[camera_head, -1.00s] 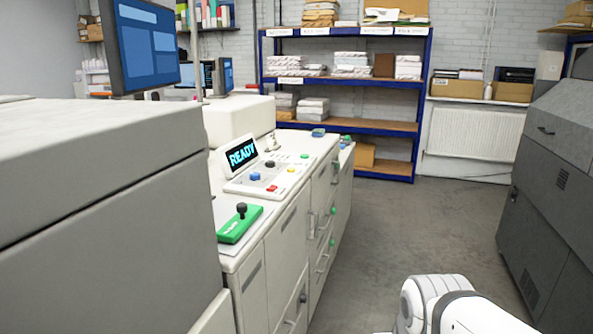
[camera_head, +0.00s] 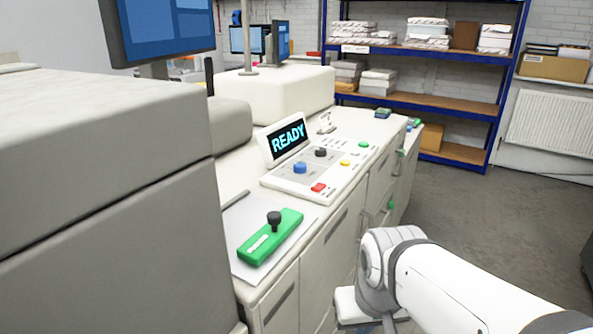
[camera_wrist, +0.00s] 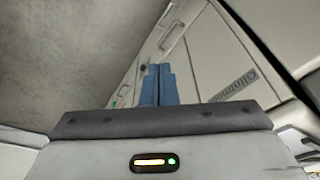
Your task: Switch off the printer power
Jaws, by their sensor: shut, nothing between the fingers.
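The printer is a long pale machine with a cabinet front (camera_head: 327,250). On its top a control panel (camera_head: 322,176) carries blue, black, red, yellow and green controls, and a tilted display (camera_head: 286,138) reads READY. Nearer, a green block with a black knob (camera_head: 270,236) lies on a pale sheet. I cannot tell which control is the power switch. My gripper shows in the wrist view as two blue fingers (camera_wrist: 158,85), shut and empty, in front of the cabinet doors. In the head view my arm is at lower right, below the printer top; the fingertips are hidden there.
A large grey unit (camera_head: 100,190) fills the left, with a monitor (camera_head: 160,30) above it. Blue shelving (camera_head: 425,105) with paper stacks and a radiator (camera_head: 550,125) stand at the back. The grey floor (camera_head: 500,225) at right is clear.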

